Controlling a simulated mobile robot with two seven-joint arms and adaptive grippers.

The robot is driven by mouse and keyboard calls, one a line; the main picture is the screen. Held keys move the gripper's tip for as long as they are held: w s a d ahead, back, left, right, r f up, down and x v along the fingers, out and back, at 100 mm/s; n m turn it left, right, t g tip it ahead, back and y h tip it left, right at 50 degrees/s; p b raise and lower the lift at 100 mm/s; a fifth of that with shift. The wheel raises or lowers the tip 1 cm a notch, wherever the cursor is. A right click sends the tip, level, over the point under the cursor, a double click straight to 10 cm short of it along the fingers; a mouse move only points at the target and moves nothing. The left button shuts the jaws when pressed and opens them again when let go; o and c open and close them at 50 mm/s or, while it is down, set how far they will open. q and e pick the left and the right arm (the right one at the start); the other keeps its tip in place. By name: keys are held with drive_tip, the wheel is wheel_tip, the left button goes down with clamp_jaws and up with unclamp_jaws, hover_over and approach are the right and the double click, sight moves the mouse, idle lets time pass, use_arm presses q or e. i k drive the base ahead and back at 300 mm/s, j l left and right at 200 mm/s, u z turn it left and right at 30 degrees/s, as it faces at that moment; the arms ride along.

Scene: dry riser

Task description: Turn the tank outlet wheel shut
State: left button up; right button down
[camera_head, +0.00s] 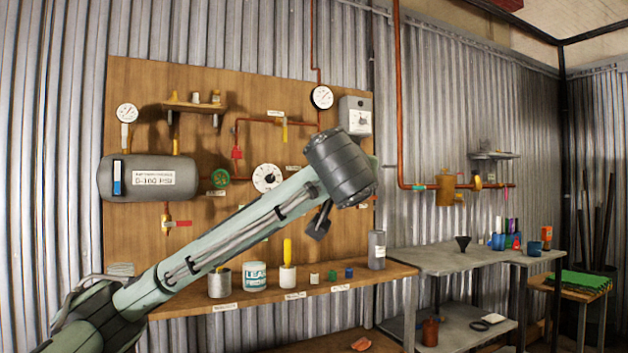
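A green round handwheel (218,177) sits on the pipe just right of the grey tank (150,179) on the wooden board. It looks like the tank outlet wheel, and a small label is below it. I cannot tell how far it is turned. My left arm crosses the view from the lower left and passes below and right of the wheel. A dark part that looks like my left gripper (318,222) shows below the arm's end, well right of the wheel and apart from it. Its fingers are mostly hidden, so its opening is unclear. My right gripper is not in view.
A white dial (267,178), a red-handled valve (237,153) and a gauge (321,97) are on the board. A red lever (178,223) is under the tank. Cans and a bottle (376,250) stand on the wooden shelf below. A grey bench (450,260) is at right.

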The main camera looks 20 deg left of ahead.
sight(220, 179)
drive_tip(key=i+l+z, duration=0.25)
drive_tip(key=i+z, duration=0.2)
drive_tip(key=i+j+u, duration=0.1)
drive_tip(key=u, duration=0.3)
drive_tip(key=i+u, duration=0.25)
drive_tip(key=u, duration=0.15)
drive_tip(key=i+u, duration=0.2)
drive_tip(key=u, duration=0.2)
drive_tip(key=i+l+u, duration=0.1)
drive_tip(key=u, duration=0.3)
drive_tip(key=i+j+u, duration=0.1)
drive_tip(key=i+u, duration=0.15)
drive_tip(key=i, duration=0.3)
drive_tip(key=i+j+z, duration=0.1)
drive_tip(key=z, duration=0.2)
drive_tip(key=i, duration=0.1)
